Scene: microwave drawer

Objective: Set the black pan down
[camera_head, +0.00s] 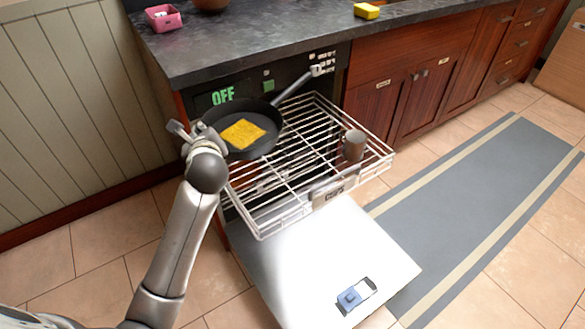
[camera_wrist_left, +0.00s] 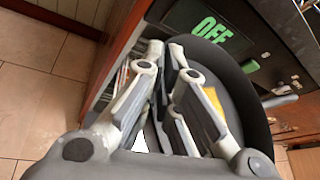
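The black pan (camera_head: 228,118) is over the left back part of the pulled-out wire rack (camera_head: 262,233), its handle pointing to the upper right. A flat yellow square piece (camera_head: 243,133) lies in it. I cannot tell whether the pan touches the rack. My left gripper (camera_head: 186,136) is at the pan's left rim. In the left wrist view the fingers of the left gripper (camera_wrist_left: 168,52) are close together, with the pan's dark wall (camera_wrist_left: 247,100) at them; they look shut on the rim. My right gripper is not in view.
A grey-brown mug (camera_head: 353,145) stands on the rack's right side. The appliance's open white door (camera_head: 300,270) lies below the rack. A dark counter (camera_head: 240,45) above holds a pink container (camera_head: 163,18) and a yellow sponge (camera_head: 367,11). The rack's front middle is clear.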

